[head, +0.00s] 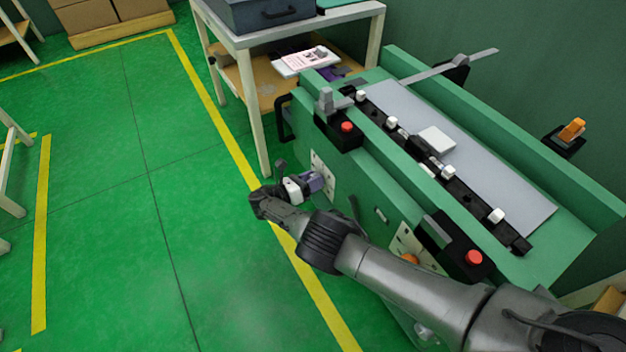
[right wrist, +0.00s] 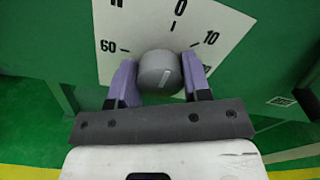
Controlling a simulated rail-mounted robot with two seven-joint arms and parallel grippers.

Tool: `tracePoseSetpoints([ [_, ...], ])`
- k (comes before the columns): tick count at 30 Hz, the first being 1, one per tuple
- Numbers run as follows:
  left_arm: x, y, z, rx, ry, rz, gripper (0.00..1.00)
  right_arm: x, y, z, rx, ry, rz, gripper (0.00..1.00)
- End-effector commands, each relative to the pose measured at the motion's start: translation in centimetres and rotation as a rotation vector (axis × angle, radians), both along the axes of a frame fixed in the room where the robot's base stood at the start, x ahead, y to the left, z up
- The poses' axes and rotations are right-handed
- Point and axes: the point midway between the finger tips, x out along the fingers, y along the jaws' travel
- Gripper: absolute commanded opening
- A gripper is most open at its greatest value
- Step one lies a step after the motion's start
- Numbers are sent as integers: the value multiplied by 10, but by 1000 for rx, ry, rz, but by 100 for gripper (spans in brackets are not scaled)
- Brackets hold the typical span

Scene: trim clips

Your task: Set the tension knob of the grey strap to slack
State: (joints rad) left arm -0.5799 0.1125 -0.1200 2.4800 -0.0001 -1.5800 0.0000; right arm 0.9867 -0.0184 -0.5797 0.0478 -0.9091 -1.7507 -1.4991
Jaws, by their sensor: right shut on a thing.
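A round grey knob (right wrist: 158,66) sits on a white dial plate (right wrist: 215,22) on the green bench front. The plate shows the marks 60, 0 and 10, and part of a letter at the top edge. A short light line shows on the knob's face, low and slightly right of centre. My right gripper (right wrist: 159,82) is shut on the knob, one purple finger on each side. In the head view my right gripper (head: 316,182) is at the left dial plate (head: 324,170) and hides the knob. No strap can be clearly told. My left gripper is not in view.
A second dial plate (head: 404,238) with an orange knob (head: 410,259) is farther right on the bench front, partly behind my right arm. Red buttons (head: 347,127) (head: 474,257) stick out above. A table (head: 262,42) stands behind left.

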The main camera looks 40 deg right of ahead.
Motion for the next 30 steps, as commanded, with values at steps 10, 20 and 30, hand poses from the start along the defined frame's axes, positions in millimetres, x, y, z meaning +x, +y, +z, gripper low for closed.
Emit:
tracePoseSetpoints([
  [10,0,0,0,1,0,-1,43,-1,0,-2,4,9,0,20],
  [20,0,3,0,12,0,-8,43,0,0,-1,2,6,0,70],
  [30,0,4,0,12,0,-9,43,-1,3,0,2,5,-5,70],
])
